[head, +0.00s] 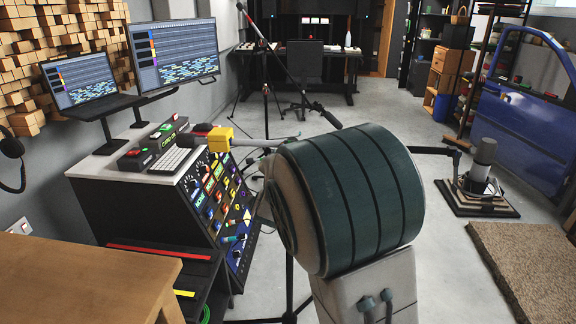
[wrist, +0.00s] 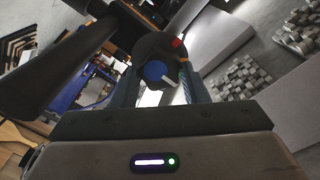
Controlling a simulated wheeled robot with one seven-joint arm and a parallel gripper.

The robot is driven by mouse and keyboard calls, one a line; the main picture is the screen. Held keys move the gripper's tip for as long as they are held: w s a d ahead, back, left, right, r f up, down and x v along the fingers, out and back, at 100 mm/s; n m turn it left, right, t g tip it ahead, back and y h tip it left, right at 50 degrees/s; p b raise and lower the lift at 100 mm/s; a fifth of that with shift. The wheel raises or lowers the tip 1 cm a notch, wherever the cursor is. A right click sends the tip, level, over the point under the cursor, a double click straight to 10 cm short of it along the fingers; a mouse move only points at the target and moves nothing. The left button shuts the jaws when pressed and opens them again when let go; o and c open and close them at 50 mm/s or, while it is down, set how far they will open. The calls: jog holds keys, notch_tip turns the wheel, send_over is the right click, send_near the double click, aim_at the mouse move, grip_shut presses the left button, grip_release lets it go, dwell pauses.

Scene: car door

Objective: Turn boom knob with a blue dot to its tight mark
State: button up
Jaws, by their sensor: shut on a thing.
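The boom knob (wrist: 148,51) is dark and round with a blue dot (wrist: 155,71) on its face, in the upper middle of the wrist view. A white pointer line (wrist: 169,82) lies at the dot's lower right. The pointer is not at the red mark. My gripper (wrist: 162,77) is shut on the knob, one finger on each side. In the head view my own arm hides the gripper and the knob.
A boom bar with a yellow block (head: 220,139) shows left of my arm. The mixing console (head: 215,195) stands close on the left, with a wooden table (head: 90,275) nearer.

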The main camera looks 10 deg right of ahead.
dwell(0.4)
jog(key=o, duration=1)
jog(key=shift+c, duration=0.2)
jog(key=shift+s, duration=0.1)
jog(key=v, duration=1.3)
jog(key=shift+s+a+p, duration=0.15)
jog(key=shift+s+p, duration=0.2)
jog(key=shift+p, duration=0.1)
jog(key=shift+r, duration=0.1)
